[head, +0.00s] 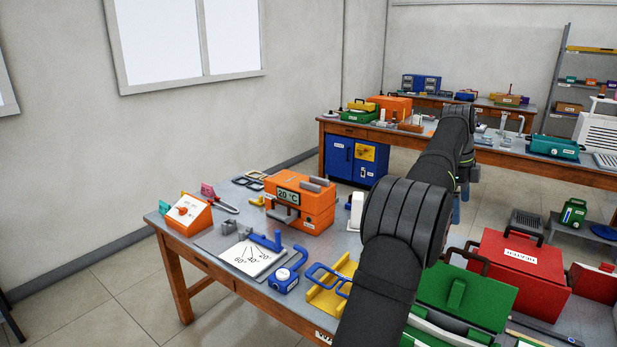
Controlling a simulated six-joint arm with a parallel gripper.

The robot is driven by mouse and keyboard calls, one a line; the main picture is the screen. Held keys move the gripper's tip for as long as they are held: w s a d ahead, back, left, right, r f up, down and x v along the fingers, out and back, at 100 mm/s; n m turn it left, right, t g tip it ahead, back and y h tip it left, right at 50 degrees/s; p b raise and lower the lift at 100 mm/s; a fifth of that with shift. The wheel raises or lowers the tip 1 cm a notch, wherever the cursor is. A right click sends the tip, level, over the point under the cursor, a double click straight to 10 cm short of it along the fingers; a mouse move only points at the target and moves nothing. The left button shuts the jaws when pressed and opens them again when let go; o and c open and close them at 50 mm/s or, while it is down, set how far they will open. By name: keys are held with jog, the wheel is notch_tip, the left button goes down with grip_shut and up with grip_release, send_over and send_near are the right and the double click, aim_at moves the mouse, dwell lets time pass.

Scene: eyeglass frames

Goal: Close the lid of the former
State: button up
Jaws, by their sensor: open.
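I cannot tell for sure which thing is the former. An orange device (316,210) with a "20 °C" display stands at the back of the near bench. A green case (465,297) sits right of my arm, with its green panel tilted; my arm partly covers it. Its hinge and inside are not clear. A red labelled box (517,262) stands behind it, seemingly shut. My gripper (457,209) is small and partly hidden by my forearm, hanging beyond the near bench, apart from these things. Its jaws are open, and nothing shows in them.
The near bench (219,239) holds an orange sloped control box (188,213), a white sheet with angle lines (243,258), blue clamps and a yellow holder with blue handles (330,290). A crowded far bench (560,172) stands behind, with floor between.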

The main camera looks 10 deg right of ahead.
jog(key=c, duration=1.4)
jog(key=shift+d+f+n, duration=0.1)
jog(key=shift+d+n, duration=0.05)
jog(key=shift+n, duration=0.25)
jog(key=c, duration=0.4)
jog(key=shift+d+f+n+t, duration=0.25)
jog(key=shift+n+t, duration=0.05)
jog(key=shift+n, duration=0.4)
grip_shut()
jog(key=w+d+f+n+t, duration=0.1)
jog(key=d+f+n+t, duration=0.2)
jog(key=f+n, duration=1)
jog(key=shift+d+n+t+h, duration=0.35)
jog(key=shift+d+n, duration=0.5)
jog(key=shift+n, duration=0.55)
